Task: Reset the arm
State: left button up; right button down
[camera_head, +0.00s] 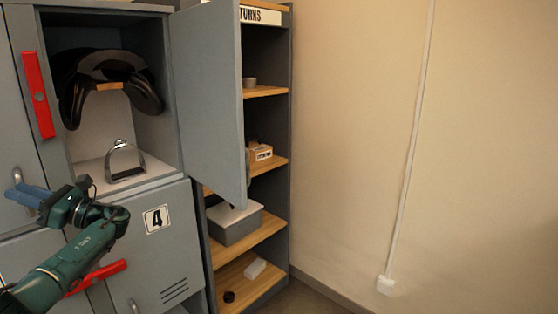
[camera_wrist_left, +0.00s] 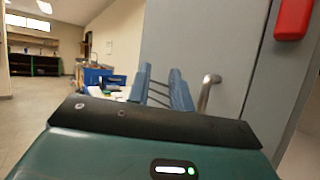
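My left gripper (camera_head: 24,194) has blue fingers and reaches in front of the grey lockers at the lower left of the head view. In the left wrist view its two fingers (camera_wrist_left: 160,88) stand apart with a gap between them, and nothing is seen held. A metal door handle (camera_wrist_left: 208,92) is just right of the fingers there; I cannot tell whether they touch it. In the head view a handle (camera_head: 17,177) shows right behind the fingers. My right gripper is in neither view.
An open locker holds a black saddle (camera_head: 108,82) and a metal stirrup (camera_head: 125,162). Its door (camera_head: 212,95) stands swung out. Locker 4 (camera_head: 157,250) below is shut. A shelf unit (camera_head: 267,92) with a grey box (camera_head: 236,225) stands right of it. The wall side is clear.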

pick_arm(q)
notch_tip(320, 180, down, 13)
jog(key=w+m+t+h, duration=0.2)
jog(key=m+t, duration=0.2)
jog(key=t, duration=0.5)
jog(key=s+d+f+t+h, duration=0.25)
jog(key=d+f+h, duration=0.2)
jog(key=f, duration=0.55)
jog(key=s+d+f+t+h, duration=0.1)
jog(key=d+f+t+h, duration=0.25)
jog(key=d+f, duration=0.45)
jog(key=s+d+f+n+h, duration=0.3)
jog(key=s+d+f+h, duration=0.3)
jog(key=s+d, duration=0.25)
jog(key=s+d+f+n+h, duration=0.3)
jog(key=s+d+f+h, duration=0.25)
jog(key=s+d, duration=0.3)
jog(key=s+d+r+n+t+h+p, duration=0.1)
jog(key=s+d+r+n+h+p, duration=0.1)
jog(key=d+r+n, duration=0.2)
jog(key=s+d+r+n+t+h+p, duration=0.1)
jog(key=s+d+r+n+h+p, duration=0.1)
jog(key=d+r+n, duration=0.3)
jog(key=shift+s+d+n+p, duration=0.45)
jog(key=shift+s+d+n, duration=0.35)
jog(key=shift+d, duration=1.5)
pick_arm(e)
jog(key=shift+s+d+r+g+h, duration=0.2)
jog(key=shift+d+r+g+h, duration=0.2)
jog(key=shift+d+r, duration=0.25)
